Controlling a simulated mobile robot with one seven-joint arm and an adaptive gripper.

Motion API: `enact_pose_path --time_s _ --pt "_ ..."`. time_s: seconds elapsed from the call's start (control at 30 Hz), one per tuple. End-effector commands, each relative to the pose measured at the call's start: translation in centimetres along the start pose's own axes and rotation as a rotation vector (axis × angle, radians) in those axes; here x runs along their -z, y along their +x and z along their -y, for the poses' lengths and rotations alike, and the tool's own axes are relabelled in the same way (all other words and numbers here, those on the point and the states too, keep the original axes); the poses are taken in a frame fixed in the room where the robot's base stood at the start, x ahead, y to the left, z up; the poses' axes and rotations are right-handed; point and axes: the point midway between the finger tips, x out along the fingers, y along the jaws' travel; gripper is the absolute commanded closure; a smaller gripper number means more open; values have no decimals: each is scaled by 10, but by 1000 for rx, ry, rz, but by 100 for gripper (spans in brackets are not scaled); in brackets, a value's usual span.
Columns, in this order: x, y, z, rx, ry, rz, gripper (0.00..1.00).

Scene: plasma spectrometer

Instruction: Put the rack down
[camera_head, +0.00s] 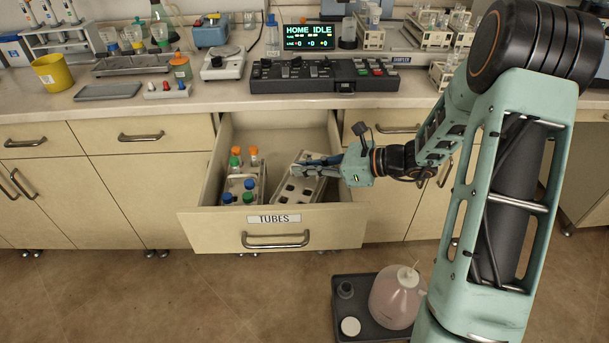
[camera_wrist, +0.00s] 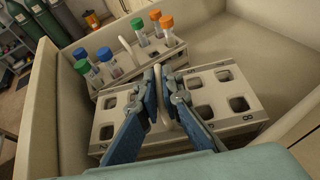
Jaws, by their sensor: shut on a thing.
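My gripper (camera_head: 322,163) reaches into the open drawer marked TUBES (camera_head: 275,226) and is shut on the handle of an empty rack (camera_head: 300,187). The rack is pale, with two rows of square holes, and lies at a slant in the right part of the drawer. In the wrist view the fingers (camera_wrist: 168,88) pinch the loop handle at the middle of the rack (camera_wrist: 222,92). The rack looks low in the drawer; whether it touches the floor I cannot tell. The fingers hide part of its near side.
A second rack (camera_head: 236,187) with orange, green and blue capped tubes stands left in the drawer, close beside the held one. The drawer walls (camera_wrist: 69,110) surround both racks. A tray with a pink jug (camera_head: 394,298) is on the floor. The counter (camera_head: 225,95) above holds equipment.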

Motion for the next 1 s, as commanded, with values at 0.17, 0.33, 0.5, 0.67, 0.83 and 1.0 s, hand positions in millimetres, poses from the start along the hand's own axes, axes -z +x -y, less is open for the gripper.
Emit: enact_pose_path --time_s 0.17,0.33,0.5,0.67,0.83,1.0 --pt "18 8 0 0 0 1 100" --pt "17 7 0 0 -1 1 100" --pt "20 8 0 0 0 -1 92" --pt "20 8 0 0 0 -1 77" --pt "20 8 0 0 0 -1 77" --pt "15 6 0 0 -1 -1 77"
